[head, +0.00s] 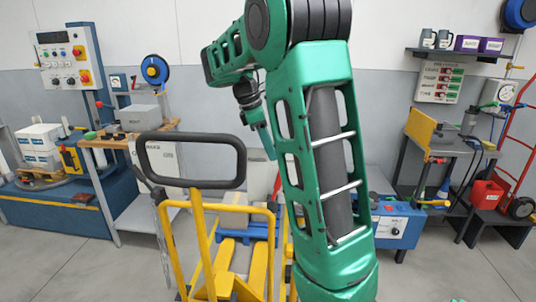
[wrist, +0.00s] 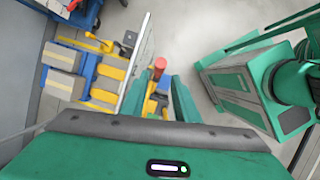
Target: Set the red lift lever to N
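A yellow pallet truck (head: 235,272) with a black loop handle (head: 192,137) stands in front of me in the head view. In the wrist view a red knob (wrist: 159,64), which looks like the lift lever's end, shows just past my fingertips, apart from them as far as I can tell. My gripper (wrist: 160,90) has its two green fingers spread, with nothing between them. In the head view my gripper (head: 266,142) hangs pointing down, right of the loop handle. I cannot make out the red lever there, nor its N mark or setting in either view.
A workbench with a grey box (head: 140,118) stands left of the truck. A blue unit (head: 395,226) stands behind my arm on the right. A red hand truck (head: 520,130) is at far right. Grey floor is open in front of the left bench.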

